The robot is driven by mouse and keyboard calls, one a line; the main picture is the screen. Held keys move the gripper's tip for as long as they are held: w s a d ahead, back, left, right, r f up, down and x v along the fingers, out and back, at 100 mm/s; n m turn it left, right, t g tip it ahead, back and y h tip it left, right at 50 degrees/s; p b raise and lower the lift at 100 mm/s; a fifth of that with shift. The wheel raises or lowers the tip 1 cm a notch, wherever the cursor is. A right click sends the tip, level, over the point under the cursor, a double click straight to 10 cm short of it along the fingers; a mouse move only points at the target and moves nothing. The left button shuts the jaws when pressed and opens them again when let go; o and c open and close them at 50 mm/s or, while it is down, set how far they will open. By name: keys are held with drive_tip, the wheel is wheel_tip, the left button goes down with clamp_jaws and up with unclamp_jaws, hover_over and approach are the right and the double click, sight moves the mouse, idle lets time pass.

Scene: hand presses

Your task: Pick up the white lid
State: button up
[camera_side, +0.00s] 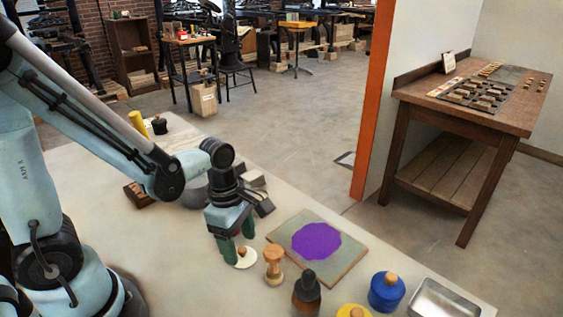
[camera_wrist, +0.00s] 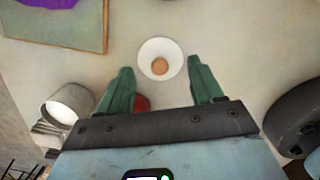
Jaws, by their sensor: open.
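The white lid (camera_side: 248,262) is a small round disc with a wooden knob, lying on the pale table. In the wrist view, the white lid (camera_wrist: 160,44) is just beyond and between my fingertips, knob up. My gripper (camera_side: 238,242) has green fingers and points down, low over the table at the lid. In the side view one finger overlaps the lid's edge; I cannot tell whether they touch. In the wrist view my gripper (camera_wrist: 160,68) is open, with nothing between its fingers.
A wooden spool-shaped piece (camera_side: 274,265) stands close right of the lid. A grey-white cylinder (camera_wrist: 66,106) lies left in the wrist view.

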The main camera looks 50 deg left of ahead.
drive_tip(key=shift+d+f, duration=0.1)
drive_tip(key=shift+f, duration=0.75)
drive_tip(key=c, duration=1.1)
